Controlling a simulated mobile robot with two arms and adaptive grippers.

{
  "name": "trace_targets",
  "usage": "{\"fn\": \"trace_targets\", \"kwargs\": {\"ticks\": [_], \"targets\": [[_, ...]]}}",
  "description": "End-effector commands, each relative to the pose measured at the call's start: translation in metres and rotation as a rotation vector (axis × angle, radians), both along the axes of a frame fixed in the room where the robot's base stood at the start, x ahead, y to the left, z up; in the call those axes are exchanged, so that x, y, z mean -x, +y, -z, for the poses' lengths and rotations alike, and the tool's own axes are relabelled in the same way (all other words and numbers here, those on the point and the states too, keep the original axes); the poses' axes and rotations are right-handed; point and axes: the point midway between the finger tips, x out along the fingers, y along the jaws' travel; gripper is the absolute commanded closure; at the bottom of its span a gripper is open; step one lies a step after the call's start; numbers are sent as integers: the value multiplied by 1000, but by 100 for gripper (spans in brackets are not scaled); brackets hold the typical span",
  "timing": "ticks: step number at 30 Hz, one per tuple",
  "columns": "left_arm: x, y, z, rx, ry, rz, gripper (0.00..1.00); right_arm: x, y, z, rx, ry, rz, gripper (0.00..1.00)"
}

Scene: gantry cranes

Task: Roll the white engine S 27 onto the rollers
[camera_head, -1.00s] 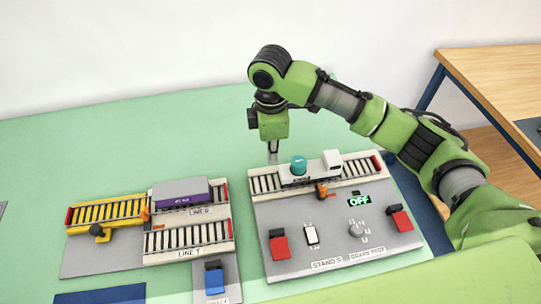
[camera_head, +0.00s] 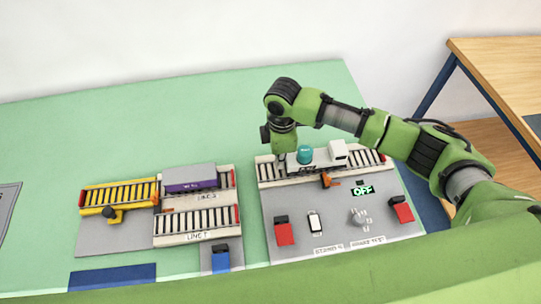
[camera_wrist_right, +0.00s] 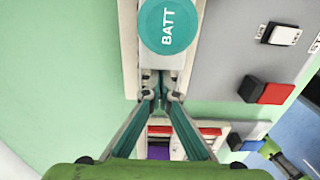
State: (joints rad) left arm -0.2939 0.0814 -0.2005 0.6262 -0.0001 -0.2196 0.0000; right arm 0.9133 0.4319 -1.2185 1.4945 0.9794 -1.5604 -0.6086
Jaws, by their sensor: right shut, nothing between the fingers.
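The white engine (camera_head: 338,152), with a white cab at its right and a teal drum, sits on the slatted track (camera_head: 268,172) at the back of the grey stand panel. In the right wrist view its teal drum (camera_wrist_right: 167,25) reads "BATT". I cannot read S 27 on it. My right gripper (camera_head: 282,160) is low at the engine's left end, over the track. In the right wrist view the fingertips (camera_wrist_right: 162,94) are together and empty, close to the engine's end; I cannot tell if they touch it. My left gripper is out of view.
To the left are a purple-and-grey wagon (camera_head: 189,179) on a line and a yellow track section (camera_head: 118,195).

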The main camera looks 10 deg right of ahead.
Motion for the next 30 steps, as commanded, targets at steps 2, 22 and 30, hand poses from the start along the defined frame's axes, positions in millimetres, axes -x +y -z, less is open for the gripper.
{"fn": "trace_targets", "kwargs": {"ticks": [2,22,30], "targets": [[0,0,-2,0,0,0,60,0,-4,0,0,1,1,100],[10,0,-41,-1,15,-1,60,2,-72,-6,4,7,8,100],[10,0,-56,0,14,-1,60,1,-128,-1,1,4,3,100]]}}
